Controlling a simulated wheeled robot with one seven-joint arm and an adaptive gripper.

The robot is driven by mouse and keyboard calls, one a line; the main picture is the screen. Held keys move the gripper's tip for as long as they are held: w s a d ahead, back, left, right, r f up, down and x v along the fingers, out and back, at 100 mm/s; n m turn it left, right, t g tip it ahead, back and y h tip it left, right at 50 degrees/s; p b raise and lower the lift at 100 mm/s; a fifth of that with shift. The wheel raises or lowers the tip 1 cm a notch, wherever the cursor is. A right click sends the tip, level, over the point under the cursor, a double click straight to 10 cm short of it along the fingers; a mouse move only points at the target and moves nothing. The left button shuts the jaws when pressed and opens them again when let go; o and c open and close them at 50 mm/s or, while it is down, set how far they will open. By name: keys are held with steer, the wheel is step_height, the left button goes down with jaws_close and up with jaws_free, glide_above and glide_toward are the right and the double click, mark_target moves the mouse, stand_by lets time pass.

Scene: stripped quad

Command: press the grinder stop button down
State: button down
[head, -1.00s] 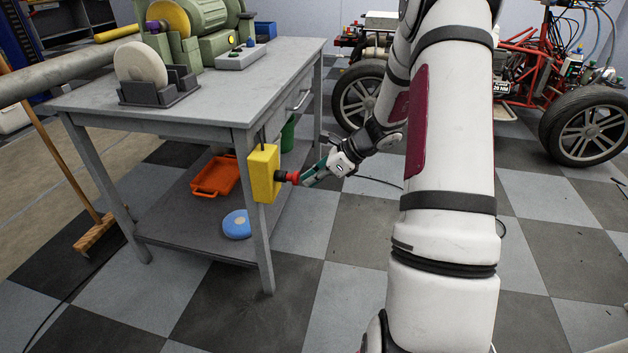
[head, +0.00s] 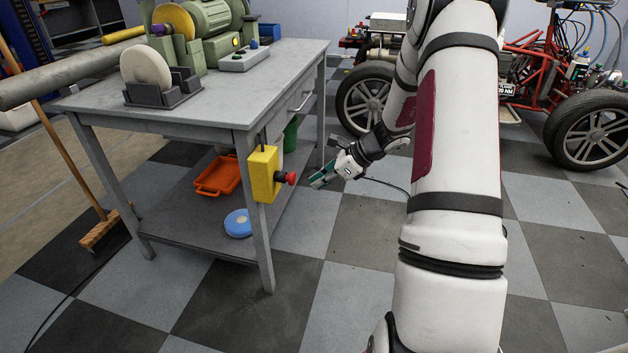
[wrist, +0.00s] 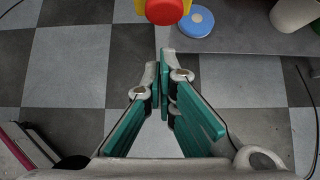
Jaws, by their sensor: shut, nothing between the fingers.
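The grinder stop button (head: 291,178) is a red mushroom-shaped knob on the right face of a yellow box (head: 262,174). The box is fixed to the front right leg of the grey workbench. In the wrist view the red button (wrist: 164,10) shows at the top edge, ahead of the fingertips. My gripper (head: 316,183) has green fingers and is shut and empty. Its tips are a short gap to the right of the button and do not touch it. The wrist view also shows the closed fingertips (wrist: 160,70).
The workbench (head: 200,112) carries a green grinder (head: 208,20) and a grey control box (head: 243,60). Its lower shelf holds an orange tray (head: 215,188) and a blue disc (head: 238,223). A broom (head: 98,230) leans at the left.

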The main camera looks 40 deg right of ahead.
steer(key=p+v, duration=0.3)
steer(key=v, duration=0.6)
steer(key=shift+s+d+r, duration=0.15)
steer(key=shift+d+r, duration=0.05)
steer(key=shift+r, duration=0.05)
steer(key=s+a+r+n+g, duration=0.2)
steer(key=a+r+n, duration=0.3)
steer(key=a+r, duration=0.3)
steer(key=s+a+r+n+g, duration=0.25)
steer(key=a+r+n, duration=0.3)
steer(key=a, duration=0.55)
steer(key=s+a+r+n+g+h, duration=0.15)
steer(key=s+a+r+n, duration=0.35)
steer(key=s+a+n, duration=0.5)
steer(key=s+n+h, duration=0.4)
steer(key=s+n, duration=0.4)
steer(key=s, duration=1)
step_height(320, 180, up, 26)
steer(key=t+p, duration=0.3)
steer(key=p, duration=2.2)
steer(key=shift+d+r, duration=0.15)
steer(key=shift+d, duration=0.05)
